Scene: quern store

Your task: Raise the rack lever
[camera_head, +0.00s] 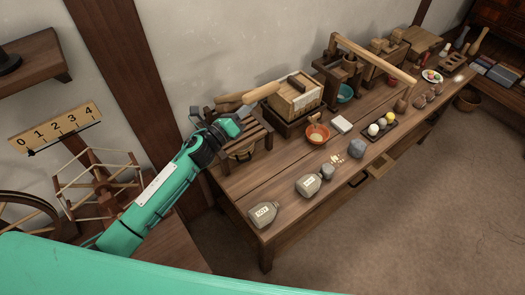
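A dark slatted wooden rack (258,137) stands at the near left end of the long table. A pale wooden bar with a rounded end (262,93) slants above the rack; it looks like the lever, but its joint to the rack is hard to make out. My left arm comes in from the lower left. My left gripper (222,127) is at the rack's left side, just below the bar. Its fingers are small and dark against the rack, so I cannot tell whether they touch the bar or are open. My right gripper is not in view.
The table (285,183) holds grey jugs (264,213), an orange bowl (318,133), a wooden box (295,97) and a press with a long beam (375,61). A numbered board (56,128) hangs on the wall. A yarn winder (98,185) stands at left.

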